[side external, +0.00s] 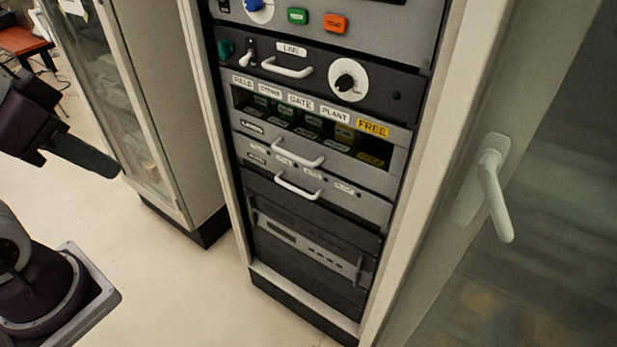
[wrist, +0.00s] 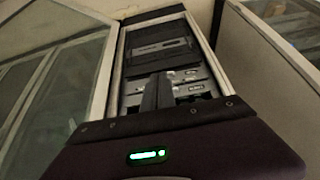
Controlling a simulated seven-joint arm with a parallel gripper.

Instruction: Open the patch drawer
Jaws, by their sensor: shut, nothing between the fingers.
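Two grey drawer fronts sit one above the other low in the rack in the side view, each with a white bow handle. The upper handle (side external: 297,152) and the lower handle (side external: 298,186) stick out from fronts that look flush with the rack. Their small labels are too small to read, so I cannot tell which is the patch drawer. My gripper (side external: 108,168) is at the left, well apart from the rack and touching nothing. In the wrist view my gripper (wrist: 158,90) is shut and empty, its fingers pointing at the rack and hiding part of the fronts.
Above the drawers is a recessed bay with name tags and a yellow FREE tag (side external: 372,128). Higher up is a LINE panel with a handle (side external: 287,68) and a dial (side external: 347,80). A glass door (side external: 520,210) stands open at right. Another cabinet (side external: 165,110) stands left.

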